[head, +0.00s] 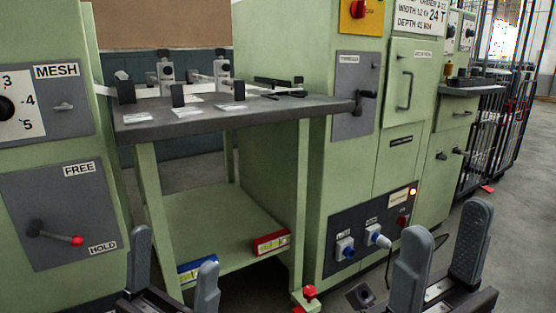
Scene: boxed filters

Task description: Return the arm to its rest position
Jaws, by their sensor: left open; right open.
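My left gripper (175,252) is at the bottom left of the head view, its two grey fingers apart with nothing between them. My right gripper (446,224) is at the bottom right, also open and empty. Both show low in front of the green machines and touch nothing that I can see. A blue-and-white box (197,269) lies on the lower green shelf (222,230), partly behind a finger of my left gripper. A red-and-white box (271,243) lies on the same shelf, further right.
A dark-topped table (215,120) with clamps and white labels stands above the shelf. A machine with a red-tipped lever (77,240) is at left. A green cabinet (290,70) with knobs and handles stands centre-right. Open floor (520,230) lies at right, before black mesh cages (500,135).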

